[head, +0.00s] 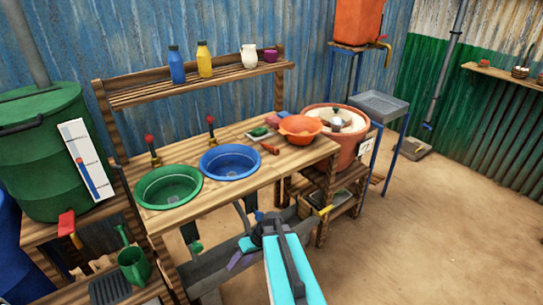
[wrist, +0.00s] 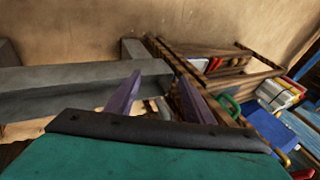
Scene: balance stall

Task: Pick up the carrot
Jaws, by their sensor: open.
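A small orange-red piece (head: 270,149), which looks like the carrot, lies on the wooden bench top (head: 237,190), in front of the orange bowl (head: 300,128). It is too small to make out clearly. I cannot pick it out in the wrist view. My gripper (wrist: 160,88) has two purple fingers spread apart with nothing seen between them. In the head view, my arm reaches in from the bottom and the gripper is in front of the bench, apart from the carrot.
A blue basin (head: 230,162) and a green basin (head: 168,187) sit in the bench top. A green block (head: 260,132) is behind the carrot. A large terracotta tub (head: 345,139) stands to the right. Open dirt floor (head: 430,220) lies at right.

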